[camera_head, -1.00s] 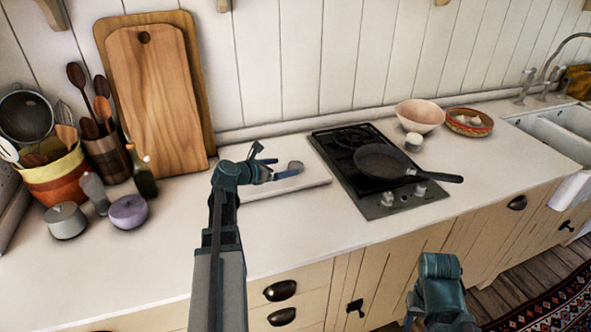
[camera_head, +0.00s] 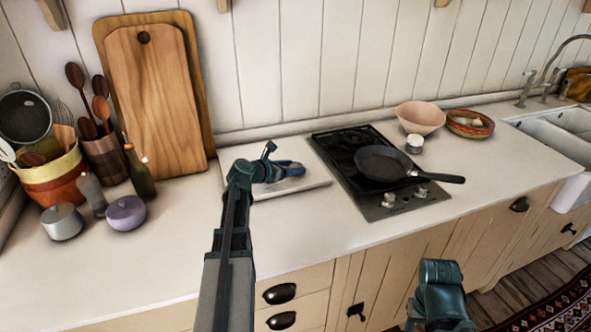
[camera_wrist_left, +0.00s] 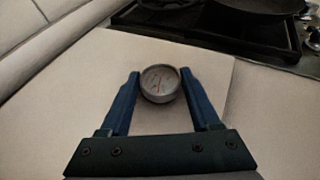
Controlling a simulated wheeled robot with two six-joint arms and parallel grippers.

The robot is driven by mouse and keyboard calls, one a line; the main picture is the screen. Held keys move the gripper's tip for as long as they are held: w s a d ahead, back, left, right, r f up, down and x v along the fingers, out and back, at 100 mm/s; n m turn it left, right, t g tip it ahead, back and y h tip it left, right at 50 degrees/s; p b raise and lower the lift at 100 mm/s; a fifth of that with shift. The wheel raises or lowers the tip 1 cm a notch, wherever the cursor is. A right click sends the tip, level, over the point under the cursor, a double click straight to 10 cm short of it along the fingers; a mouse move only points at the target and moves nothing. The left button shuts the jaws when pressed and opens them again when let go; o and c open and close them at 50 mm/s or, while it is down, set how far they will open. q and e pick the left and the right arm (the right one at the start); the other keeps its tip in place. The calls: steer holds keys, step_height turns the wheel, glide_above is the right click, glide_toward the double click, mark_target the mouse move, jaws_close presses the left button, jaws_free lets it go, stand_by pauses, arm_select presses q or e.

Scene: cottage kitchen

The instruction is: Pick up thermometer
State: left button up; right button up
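The thermometer has a round grey metal rim and a pale dial with a red needle. In the left wrist view the thermometer (camera_wrist_left: 159,84) sits between the two blue fingers of my left gripper (camera_wrist_left: 160,78), near their tips. The fingers stand apart on either side of it; I see no clear grip. In the head view my left gripper (camera_head: 281,160) is low over a pale board (camera_head: 312,182) on the counter, and its fingers partly hide the thermometer. Part of my right arm shows at the lower right, but its fingertips are not seen.
A black hob (camera_head: 350,147) with a frying pan (camera_head: 384,163) stands right of the board. Wooden cutting boards (camera_head: 158,95) lean on the wall behind. A purple pot (camera_head: 126,212), a grey pot (camera_head: 62,221) and a bottle (camera_head: 140,175) stand at left. The front counter is clear.

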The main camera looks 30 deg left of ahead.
arm_select(q)
steer(key=c, duration=0.7)
steer(key=shift+o, duration=0.2)
steer(key=shift+r, duration=0.1)
steer(key=shift+r+p, duration=0.4)
steer(key=shift+p, duration=0.1)
step_height(320, 180, up, 3)
steer(key=p, duration=0.2)
steer(key=shift+f+p, duration=0.15)
steer(key=shift+p, duration=0.2)
steer(key=s+d, duration=0.1)
steer(key=d, duration=0.4)
steer(key=s+d+r+p, duration=0.1)
steer(key=s+d, duration=0.1)
steer(key=d, duration=0.3)
steer(key=s+d, duration=0.2)
steer(key=d, duration=0.3)
steer(key=shift+d+r, duration=0.1)
steer(key=shift+r, duration=0.1)
